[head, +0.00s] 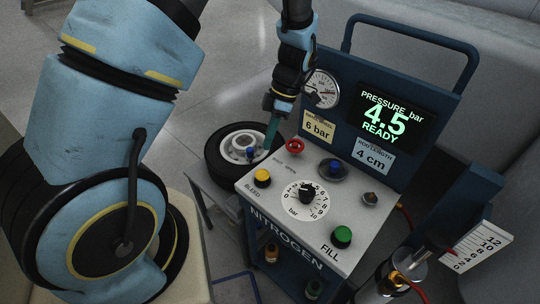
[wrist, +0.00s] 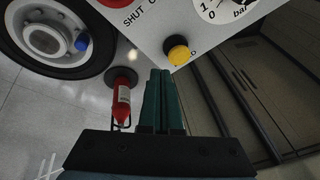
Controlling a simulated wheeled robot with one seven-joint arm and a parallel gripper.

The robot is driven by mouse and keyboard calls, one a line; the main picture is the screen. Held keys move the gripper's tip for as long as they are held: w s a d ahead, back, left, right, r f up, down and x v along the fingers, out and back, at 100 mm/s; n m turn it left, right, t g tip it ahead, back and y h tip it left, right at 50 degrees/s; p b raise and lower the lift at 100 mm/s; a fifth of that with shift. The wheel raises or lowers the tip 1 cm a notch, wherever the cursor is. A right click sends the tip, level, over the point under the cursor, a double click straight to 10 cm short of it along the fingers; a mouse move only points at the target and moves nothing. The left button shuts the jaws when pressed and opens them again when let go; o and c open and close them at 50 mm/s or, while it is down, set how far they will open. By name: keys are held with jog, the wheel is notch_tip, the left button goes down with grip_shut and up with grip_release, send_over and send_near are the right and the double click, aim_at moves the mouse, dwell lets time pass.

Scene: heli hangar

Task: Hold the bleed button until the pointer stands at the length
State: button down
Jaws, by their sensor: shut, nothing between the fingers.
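The yellow bleed button (head: 263,178) sits at the front left corner of the white panel, above the word BLEED; it also shows in the wrist view (wrist: 178,53). My gripper (head: 269,148) is shut and empty, pointing down over the panel's left edge, behind the button in the head view. In the wrist view its green fingertips (wrist: 160,72) end just short of the button, seemingly apart from it. A card (head: 374,157) reads "ROD LENGTH 4 cm". The numbered scale (head: 485,244) stands at the right, with a small red pointer (head: 451,251) at its left edge; its exact reading is unclear.
The dark display (head: 385,117) reads pressure 4.5 bar, READY. A red valve knob (head: 295,146), a black dial (head: 306,193) and a green FILL button (head: 342,236) share the panel. A wheel (head: 238,150) lies left of it. A red extinguisher (wrist: 122,97) shows in the wrist view.

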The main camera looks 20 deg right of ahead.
jog(key=b+v, duration=0.1)
jog(key=v, duration=0.6)
jog(key=shift+w, duration=0.15)
jog(key=a+r+m+t+h, duration=0.1)
jog(key=a+r+m+h, duration=0.1)
jog(key=a+m, duration=0.6)
jog(key=a+r+m+t+h, duration=0.2)
jog(key=a+r+m, duration=0.3)
jog(key=a, duration=1.3)
jog(key=m, duration=0.3)
jog(key=shift+s, duration=0.2)
jog(key=shift+f, duration=0.1)
